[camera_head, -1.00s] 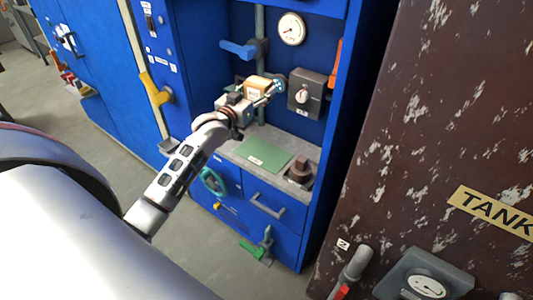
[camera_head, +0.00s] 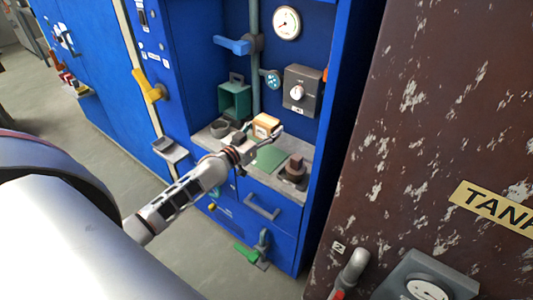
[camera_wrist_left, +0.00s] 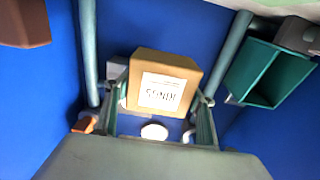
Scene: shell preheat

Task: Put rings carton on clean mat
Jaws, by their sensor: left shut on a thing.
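The rings carton (camera_head: 265,124) is a small tan box with a white label. My left gripper (camera_head: 262,133) is shut on it above the worktop. In the left wrist view the carton (camera_wrist_left: 174,64) sits between the two fingers (camera_wrist_left: 158,118), its RINGS label upside down. The clean mat, a flat green sheet (camera_head: 270,158), lies on the grey worktop, below the carton in the head view. The mat looks bare where it shows; my gripper and arm hide part of its left side. I cannot tell the height of the carton above the worktop. My right gripper is not in view.
A brown block-like fixture (camera_head: 295,169) stands right of the mat. A grey knob box (camera_head: 301,90), gauge (camera_head: 286,23) and blue-handled valve (camera_head: 236,45) are on the back wall.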

